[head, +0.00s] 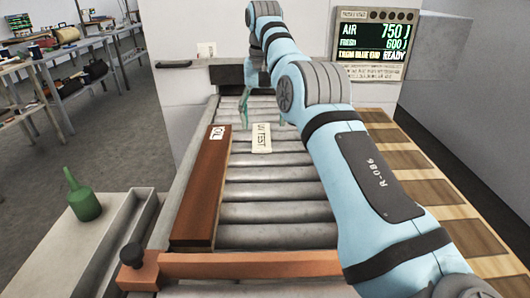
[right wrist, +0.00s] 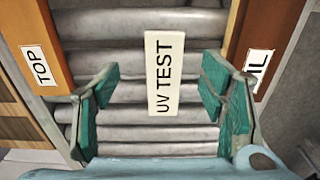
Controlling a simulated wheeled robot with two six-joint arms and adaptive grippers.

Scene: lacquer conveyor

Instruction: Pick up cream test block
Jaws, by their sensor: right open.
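The cream test block (head: 261,138), a slim bar lettered "UV TEST", lies flat on the conveyor rollers. It also shows in the right wrist view (right wrist: 165,73). My right gripper (right wrist: 160,92) is open, with green-padded fingers on either side of the block in that view. The gap between fingers and block is visible on both sides; the height above it is hard to tell. In the head view the right gripper (head: 262,112) shows just beyond the block, partly hidden by my own arm. My left gripper is not in view.
A long brown bar (head: 204,185) with a white label lies left of the block. An orange-brown piece marked "TOP" (right wrist: 30,45) shows in the wrist view. An orange crossbar (head: 240,265) spans the near rollers (head: 270,190). A green bottle (head: 84,200) stands at left.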

